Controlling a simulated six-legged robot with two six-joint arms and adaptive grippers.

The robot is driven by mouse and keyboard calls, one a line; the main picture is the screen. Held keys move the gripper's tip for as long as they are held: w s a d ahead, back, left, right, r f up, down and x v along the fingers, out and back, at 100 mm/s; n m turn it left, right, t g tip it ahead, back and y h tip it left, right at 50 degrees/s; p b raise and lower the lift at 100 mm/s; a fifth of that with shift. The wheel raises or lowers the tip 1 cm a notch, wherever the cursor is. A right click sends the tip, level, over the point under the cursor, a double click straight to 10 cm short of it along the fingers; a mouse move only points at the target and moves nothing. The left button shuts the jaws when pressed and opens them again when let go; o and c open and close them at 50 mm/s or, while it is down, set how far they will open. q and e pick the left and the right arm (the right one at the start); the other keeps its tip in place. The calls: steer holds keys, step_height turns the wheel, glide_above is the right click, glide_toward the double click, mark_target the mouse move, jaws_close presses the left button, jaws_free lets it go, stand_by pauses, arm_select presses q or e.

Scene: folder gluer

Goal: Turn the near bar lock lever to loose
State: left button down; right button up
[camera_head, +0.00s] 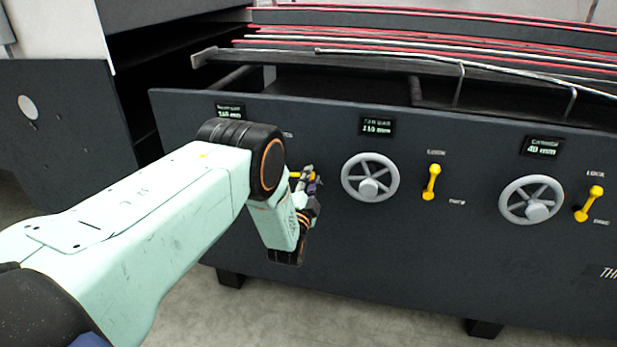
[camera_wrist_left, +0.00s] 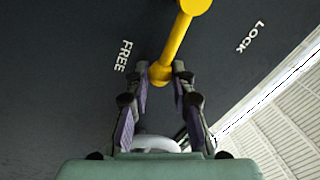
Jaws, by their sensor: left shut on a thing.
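The near bar lock lever (camera_wrist_left: 177,45) is yellow and runs down and left from its pivot in the left wrist view. It lies between the words FREE and LOCK, closer to FREE. My left gripper (camera_wrist_left: 161,77) is shut on the knob at the lever's free end, with one finger on each side. In the head view my left gripper (camera_head: 312,184) is at the panel, and only a small part of the yellow lever (camera_head: 295,174) shows beside it. My forearm hides the rest. My right gripper is not in view.
The dark machine panel (camera_head: 400,260) carries a far bar handwheel (camera_head: 370,178) and yellow lever (camera_head: 432,182) to the right. Further right are another handwheel (camera_head: 531,200) and lever (camera_head: 589,204). Rods and red belts (camera_head: 430,35) run above the panel. Floor in front is clear.

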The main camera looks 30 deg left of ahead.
arm_select(q)
steer(key=shift+f+m, duration=0.6)
steer(key=shift+m, duration=0.2)
steer(key=shift+s+f, duration=0.1)
steer(key=c, duration=1.1)
jaws_free()
steer(key=shift+c, duration=0.2)
steer(key=v, duration=1.2)
steer(key=shift+a, duration=0.1)
